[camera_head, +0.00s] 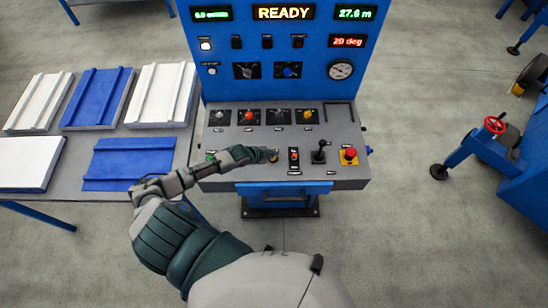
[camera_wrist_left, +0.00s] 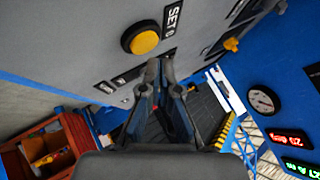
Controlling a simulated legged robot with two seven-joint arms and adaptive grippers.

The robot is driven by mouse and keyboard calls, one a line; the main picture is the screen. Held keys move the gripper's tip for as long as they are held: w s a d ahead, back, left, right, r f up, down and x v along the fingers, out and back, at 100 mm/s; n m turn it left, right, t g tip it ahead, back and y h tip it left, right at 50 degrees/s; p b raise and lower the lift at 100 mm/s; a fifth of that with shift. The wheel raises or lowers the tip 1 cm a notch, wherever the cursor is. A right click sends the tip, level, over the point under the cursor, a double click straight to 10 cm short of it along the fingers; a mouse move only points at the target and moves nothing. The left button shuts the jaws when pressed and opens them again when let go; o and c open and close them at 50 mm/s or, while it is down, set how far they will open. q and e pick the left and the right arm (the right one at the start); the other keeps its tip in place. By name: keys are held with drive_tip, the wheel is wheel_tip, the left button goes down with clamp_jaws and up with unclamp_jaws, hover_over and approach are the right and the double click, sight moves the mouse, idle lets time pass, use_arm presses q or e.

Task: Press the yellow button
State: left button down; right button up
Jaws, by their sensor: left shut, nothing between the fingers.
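The yellow button (camera_wrist_left: 143,41) is round with a black collar and sits on the grey panel beside a "SET 0" label in the left wrist view. My left gripper (camera_wrist_left: 162,68) is shut and empty, its fingertips just below and right of the button in that view, seemingly apart from it. In the head view the left gripper (camera_head: 266,154) is low over the front middle of the grey control panel (camera_head: 228,176), and its tip largely covers the button there. Contact cannot be judged from the head view. My right gripper is not in view.
Right of the gripper are a rocker switch (camera_head: 294,158), a black joystick (camera_head: 319,151) and a red emergency button (camera_head: 349,153). Coloured knobs (camera_head: 249,116) line the panel's back. The blue console display (camera_head: 283,12) reads READY. A table with white and blue panels (camera_head: 97,97) stands left.

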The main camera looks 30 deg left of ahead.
use_arm(q)
drive_tip(key=shift+a+f, duration=0.1)
drive_tip(key=shift+a, duration=0.15)
drive_tip(key=shift+a+f, duration=0.25)
drive_tip(key=shift+f, duration=0.15)
drive_tip(key=shift+d, duration=0.3)
drive_tip(key=shift+a+f+b, duration=0.1)
drive_tip(key=shift+f+b, duration=0.05)
drive_tip(key=shift+b, duration=0.15)
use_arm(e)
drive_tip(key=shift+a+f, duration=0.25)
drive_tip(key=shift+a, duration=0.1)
use_arm(q)
drive_tip(key=shift+a+f, duration=0.1)
drive_tip(key=shift+f, duration=0.1)
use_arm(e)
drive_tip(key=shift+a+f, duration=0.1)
use_arm(q)
drive_tip(key=shift+s, duration=0.1)
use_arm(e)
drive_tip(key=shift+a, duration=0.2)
